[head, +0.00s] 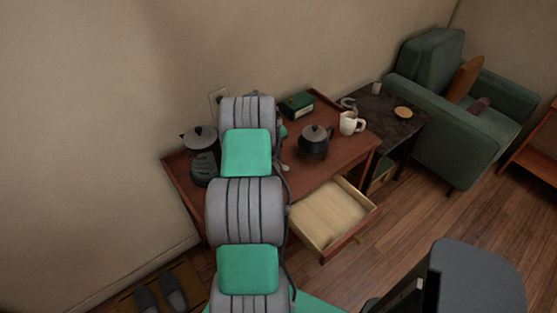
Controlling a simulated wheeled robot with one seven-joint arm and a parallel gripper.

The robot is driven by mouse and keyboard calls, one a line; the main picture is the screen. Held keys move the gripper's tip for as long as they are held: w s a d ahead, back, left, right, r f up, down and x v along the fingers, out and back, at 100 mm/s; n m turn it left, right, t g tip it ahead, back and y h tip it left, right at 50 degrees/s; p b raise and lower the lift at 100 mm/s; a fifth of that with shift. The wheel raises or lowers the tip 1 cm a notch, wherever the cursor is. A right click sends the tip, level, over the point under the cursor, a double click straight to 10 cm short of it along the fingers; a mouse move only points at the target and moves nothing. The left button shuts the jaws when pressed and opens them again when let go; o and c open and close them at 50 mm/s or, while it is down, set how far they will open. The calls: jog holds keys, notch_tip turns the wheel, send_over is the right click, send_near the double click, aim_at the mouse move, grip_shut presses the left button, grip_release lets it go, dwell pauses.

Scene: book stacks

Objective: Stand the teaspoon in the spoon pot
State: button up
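A small pale shape (285,167) lies on the desk (330,165) just right of my arm; it may be the teaspoon, but it is too small to be sure. I cannot pick out the spoon pot for certain. A white mug (349,123) stands upright at the desk's right end, and a small pale cup (376,88) stands on the dark side table (408,126). My arm reaches over the desk and covers its middle. My gripper is hidden behind the arm links, so its fingers and anything in them do not show.
A dark kettle (315,141) and a green box (297,105) stand on the desk. A lidded dark pot (199,139) is at its left end. An open drawer (327,214) juts out in front. A green armchair (441,107) stands at the right. Slippers (172,292) lie at the lower left.

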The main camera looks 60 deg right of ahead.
jog(key=shift+d+f, duration=0.1)
jog(key=shift+f, duration=0.1)
jog(key=shift+s, duration=0.1)
grip_shut()
jog(key=shift+r, duration=0.15)
jog(key=shift+r, duration=0.3)
notch_tip(320, 180, up, 2)
jog(key=shift+r+b, duration=0.25)
jog(key=shift+b, duration=0.1)
jog(key=s+a+r+b, duration=0.2)
jog(key=s+a+r, duration=0.6)
jog(key=a, duration=0.3)
jog(key=shift+s+r+b, duration=0.3)
jog(key=shift+r+b, duration=0.1)
jog(key=shift+r, duration=0.4)
